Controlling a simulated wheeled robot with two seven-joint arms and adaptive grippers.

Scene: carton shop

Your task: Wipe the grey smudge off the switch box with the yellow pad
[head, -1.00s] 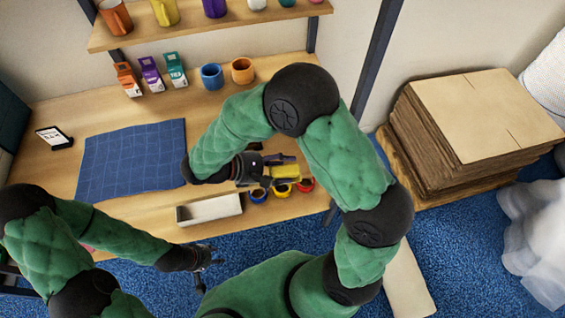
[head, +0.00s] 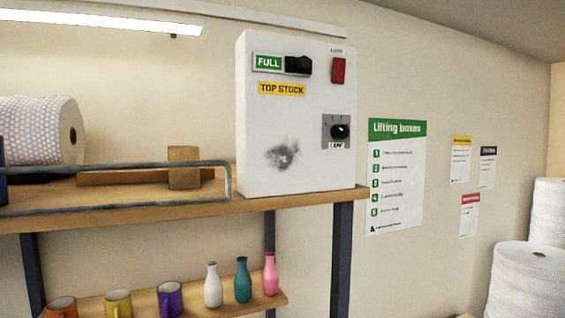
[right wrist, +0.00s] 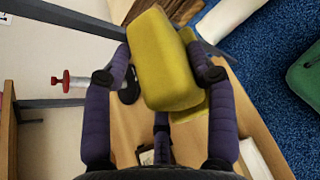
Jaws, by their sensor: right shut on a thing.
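The white switch box (head: 300,115) stands on the upper wooden shelf in the head view. Its front has a dark rotary knob, a red switch and a black switch by a green "FULL" label. The grey smudge (head: 283,154) is on the lower left of the front, below the yellow "TOP STOCK" label and left of the knob. In the right wrist view my right gripper (right wrist: 163,75) is shut on the yellow pad (right wrist: 165,60), held between its purple fingers and clear of the box. Neither gripper shows in the head view now.
A metal rail (head: 120,210) and a small wooden block (head: 183,168) are on the upper shelf, left of the box. A bubble-wrap roll (head: 35,130) lies further left. Below, a lower shelf (head: 200,305) holds mugs and bottles. A "Lifting boxes" poster (head: 396,180) hangs right of the box.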

